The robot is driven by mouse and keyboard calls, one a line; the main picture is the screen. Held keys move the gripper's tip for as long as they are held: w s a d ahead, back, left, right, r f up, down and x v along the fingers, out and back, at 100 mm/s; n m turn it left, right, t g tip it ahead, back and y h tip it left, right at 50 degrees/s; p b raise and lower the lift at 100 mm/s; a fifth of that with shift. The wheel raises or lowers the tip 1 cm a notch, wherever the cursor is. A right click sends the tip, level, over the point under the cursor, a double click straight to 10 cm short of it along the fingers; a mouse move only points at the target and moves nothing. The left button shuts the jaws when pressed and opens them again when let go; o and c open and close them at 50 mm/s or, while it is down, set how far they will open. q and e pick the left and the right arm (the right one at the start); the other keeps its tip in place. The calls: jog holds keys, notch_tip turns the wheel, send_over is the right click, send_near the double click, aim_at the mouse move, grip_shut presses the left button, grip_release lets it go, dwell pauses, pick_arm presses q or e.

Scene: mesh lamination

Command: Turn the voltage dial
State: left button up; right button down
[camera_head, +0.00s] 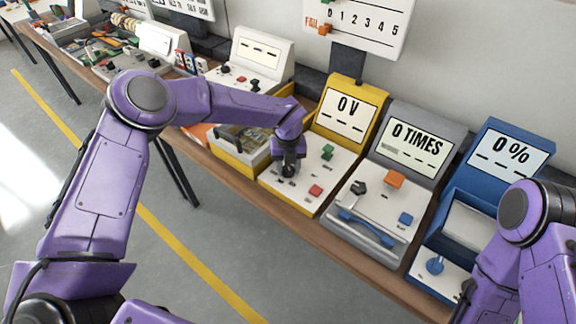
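The yellow-framed device (345,121) stands on the bench, and its screen reads 0 V. Its white sloped panel (300,190) carries a green knob (328,152) and a red button (316,191).
A grey device (417,142) reading 0 TIMES has a blue handle (366,228). A blue device (513,150) reads 0 %. A yellow tray (238,166) and a white device (262,52) are to the left. The floor in front of the bench is clear.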

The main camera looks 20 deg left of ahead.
pick_arm(q)
jog(key=shift+f+m, duration=0.15)
jog(key=shift+m, duration=0.15)
jog(key=shift+m+b, duration=0.55)
jog(key=shift+m, duration=0.05)
jog(key=shift+m+b, duration=0.4)
jog(key=shift+m, duration=0.8)
jog(key=m, duration=0.5)
jog(key=shift+a, duration=0.1)
jog(key=shift+m, duration=0.4)
jog(key=o, duration=1.1)
jog(key=shift+c, duration=0.2)
jog(key=shift+w, duration=0.2)
